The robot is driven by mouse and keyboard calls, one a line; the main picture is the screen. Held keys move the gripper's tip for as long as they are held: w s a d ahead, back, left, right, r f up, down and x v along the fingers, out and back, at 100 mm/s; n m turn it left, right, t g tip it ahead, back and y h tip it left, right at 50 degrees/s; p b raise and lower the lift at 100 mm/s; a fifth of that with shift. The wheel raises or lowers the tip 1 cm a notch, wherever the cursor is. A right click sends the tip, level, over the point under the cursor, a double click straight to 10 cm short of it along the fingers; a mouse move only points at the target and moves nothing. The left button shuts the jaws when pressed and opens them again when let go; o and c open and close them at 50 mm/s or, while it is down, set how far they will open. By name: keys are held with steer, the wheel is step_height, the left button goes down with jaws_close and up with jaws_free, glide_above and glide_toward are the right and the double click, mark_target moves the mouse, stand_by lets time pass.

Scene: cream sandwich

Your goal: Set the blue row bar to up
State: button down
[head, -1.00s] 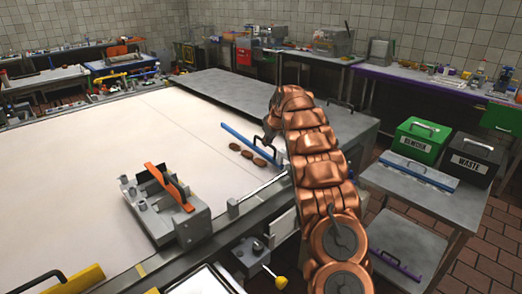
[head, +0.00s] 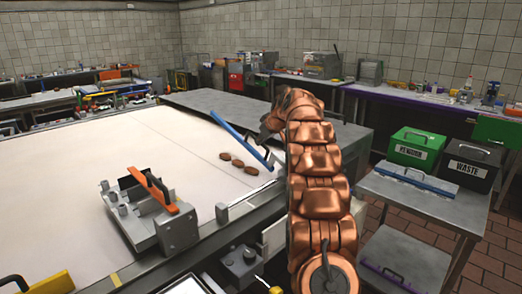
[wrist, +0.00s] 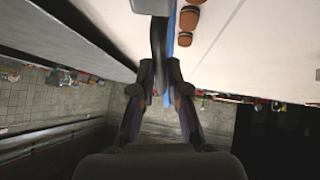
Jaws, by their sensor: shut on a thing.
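The blue row bar (head: 232,131) is a long, thin bar with a dark handle, on the far right side of the white work surface, beside the brown cookies (head: 238,162). It slants in the head view, its far end high. My gripper (head: 266,138) is at the bar's handle, partly hidden by my copper arm. In the wrist view my gripper (wrist: 159,80) is shut on the dark handle (wrist: 158,45). A strip of the blue bar (wrist: 171,45) shows just behind the handle. The bar's near end is close to my arm.
A metal fixture with an orange handle (head: 152,188) stands on the near edge of the white surface (head: 110,150). A grey metal table (head: 225,101) lies behind. At right, a side table holds green (head: 416,147) and black (head: 468,165) bins and another blue bar (head: 418,180).

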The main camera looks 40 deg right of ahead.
steer(key=shift+s+r+b, duration=0.15)
steer(key=shift+r+b, duration=0.1)
steer(key=shift+b, duration=0.1)
steer(key=c, duration=1.2)
jaws_free()
steer(key=v, duration=1.2)
steer(key=shift+s+f, duration=0.1)
